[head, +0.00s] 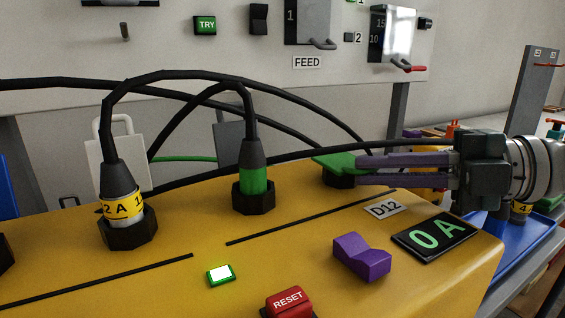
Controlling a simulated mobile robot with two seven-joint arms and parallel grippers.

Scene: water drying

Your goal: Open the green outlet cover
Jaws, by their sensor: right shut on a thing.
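The green outlet cover (336,161) is a flat green lid on a dark round outlet (338,181) at the back right of the yellow box. The lid looks tilted a little, and I cannot tell how far it stands off the outlet. My right gripper (360,169) comes in from the right with two long purple fingers. Its fingertips are shut on the lid's right edge, partly hiding it. My left gripper is not in view.
The yellow box (300,240) carries a green-banded plug (253,180), a yellow-banded plug (121,207), a purple rocker switch (362,257), a red RESET button (288,301) and a "0 A" display (435,235). Black cables arch behind the outlet. A blue tray (530,232) lies at right.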

